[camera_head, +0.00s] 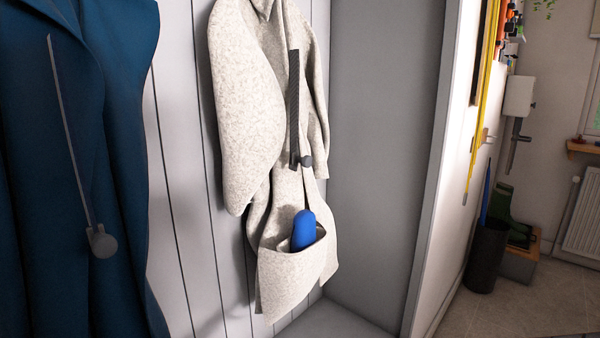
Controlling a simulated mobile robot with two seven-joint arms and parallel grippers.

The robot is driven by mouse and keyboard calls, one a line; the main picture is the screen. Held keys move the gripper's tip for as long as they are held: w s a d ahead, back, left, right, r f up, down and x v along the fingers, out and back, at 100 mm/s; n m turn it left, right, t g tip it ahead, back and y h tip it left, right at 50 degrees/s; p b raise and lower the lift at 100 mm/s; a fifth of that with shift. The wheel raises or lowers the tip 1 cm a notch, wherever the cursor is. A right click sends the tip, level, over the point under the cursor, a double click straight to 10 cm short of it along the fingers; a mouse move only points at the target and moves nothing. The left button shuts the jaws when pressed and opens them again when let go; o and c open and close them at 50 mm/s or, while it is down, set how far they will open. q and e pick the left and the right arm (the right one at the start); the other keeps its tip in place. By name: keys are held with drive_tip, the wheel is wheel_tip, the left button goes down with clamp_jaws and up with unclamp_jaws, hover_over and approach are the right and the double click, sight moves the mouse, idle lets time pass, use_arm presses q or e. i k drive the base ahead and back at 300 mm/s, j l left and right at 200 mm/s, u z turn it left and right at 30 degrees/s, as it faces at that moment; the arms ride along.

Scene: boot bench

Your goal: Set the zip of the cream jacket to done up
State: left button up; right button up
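The cream jacket (246,90) hangs against the grey panelled wall, left of the middle of the head view. Its dark zip strip (294,110) runs vertically down the front. A round dark grey zip pull (305,161) sits at the strip's lower end. A blue rounded object (303,230) sticks out of the jacket's lower pocket (290,280). Neither of my grippers shows in the head view.
A dark blue coat (75,170) hangs at the left, with its own grey zip strip and round pull (101,242) at the lower end. A grey side panel (385,150) stands right of the jacket. Beyond it are a dark bin (486,258), green boots (508,215) and a radiator (582,222).

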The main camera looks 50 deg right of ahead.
sight(306, 160)
drive_tip(key=z, duration=1.4)
